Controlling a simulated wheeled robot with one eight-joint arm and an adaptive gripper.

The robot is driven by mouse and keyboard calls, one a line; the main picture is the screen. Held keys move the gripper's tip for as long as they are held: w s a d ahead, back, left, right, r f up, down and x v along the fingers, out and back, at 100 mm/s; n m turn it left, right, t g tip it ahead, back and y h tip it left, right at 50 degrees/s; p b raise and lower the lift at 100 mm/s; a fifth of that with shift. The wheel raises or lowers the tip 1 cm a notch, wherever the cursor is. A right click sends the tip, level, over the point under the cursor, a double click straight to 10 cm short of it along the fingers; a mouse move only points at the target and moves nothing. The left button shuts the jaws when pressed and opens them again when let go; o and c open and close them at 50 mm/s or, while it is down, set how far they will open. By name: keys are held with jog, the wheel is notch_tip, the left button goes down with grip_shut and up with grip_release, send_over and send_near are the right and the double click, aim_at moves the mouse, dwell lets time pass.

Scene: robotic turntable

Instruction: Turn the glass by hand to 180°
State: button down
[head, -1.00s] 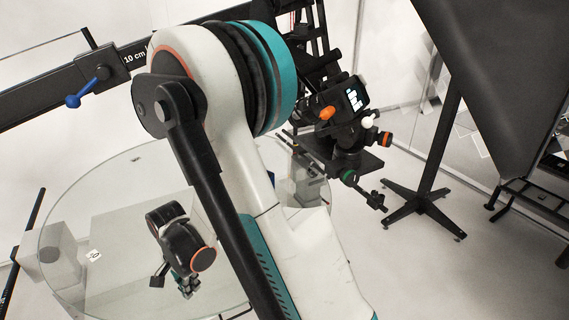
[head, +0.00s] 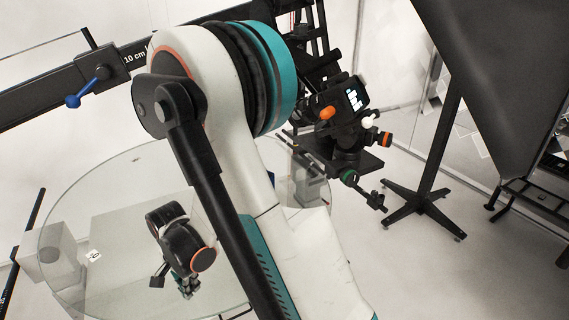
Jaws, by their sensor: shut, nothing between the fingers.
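The round glass turntable plate (head: 100,190) spans the lower left of the head view, with my arm crossing in front of its right part. A small white label with a dark mark (head: 95,255) shows at its left side; I cannot read it surely. My gripper (head: 186,292) points down over the lower middle of the glass. Its fingers are small in view and shut with nothing between them. I cannot tell whether the fingertips touch the glass.
A black rail marked 10 cm with a blue-knobbed clamp (head: 88,88) runs along the upper left. A camera on a geared head (head: 345,110) stands behind my arm. A black stand (head: 425,200) is on the right, with open floor before it. Grey blocks (head: 50,255) show at the far left.

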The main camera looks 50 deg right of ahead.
aim_at(166, 300)
jog(key=shift+f+b, duration=0.85)
jog(key=shift+f, duration=0.05)
jog(key=shift+a, duration=0.1)
jog(key=shift+w+a+r+b, duration=0.15)
jog(key=shift+w+a, duration=0.35)
jog(key=shift+a, duration=0.25)
jog(key=shift+w+a+f+b, duration=0.1)
jog(key=shift+w+a+b, duration=0.05)
jog(key=shift+w+a, duration=0.45)
jog(key=shift+a, duration=0.2)
jog(key=shift+w+a+b, duration=0.25)
jog(key=shift+w+a, duration=0.25)
jog(key=shift+a, duration=0.2)
jog(key=shift+w+a+b, duration=0.2)
jog(key=shift+w+a, duration=0.3)
jog(key=shift+a, duration=0.15)
